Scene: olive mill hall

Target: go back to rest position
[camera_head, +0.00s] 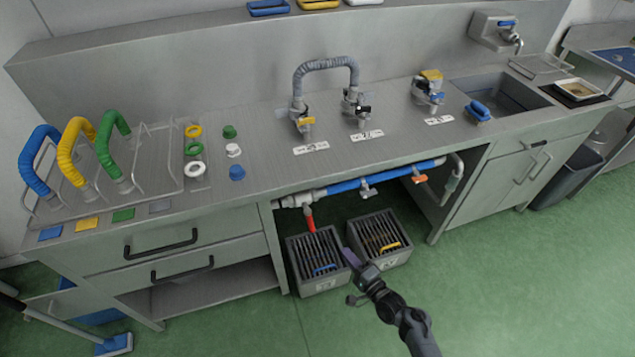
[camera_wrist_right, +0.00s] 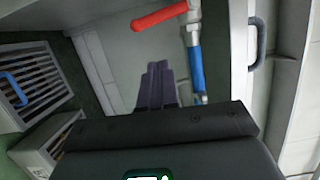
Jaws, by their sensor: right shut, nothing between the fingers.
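My right gripper (camera_head: 347,255) reaches in from the lower right in the head view, in front of the open bay under the counter. Its purple fingers are together and hold nothing; they also show in the right wrist view (camera_wrist_right: 157,86). In the head view the fingertips overlap the gap between two dark slatted crates, the left crate (camera_head: 322,285) and the right crate (camera_head: 402,258). Whether they touch a crate I cannot tell. My left gripper is not in view.
A blue pipe (camera_head: 345,187) with a red handle (camera_head: 310,219) runs under the steel counter (camera_head: 260,150). The handle is also in the right wrist view (camera_wrist_right: 160,16). Hoses, taps and a sink (camera_head: 500,93) are above. The green floor (camera_head: 530,290) at right is clear.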

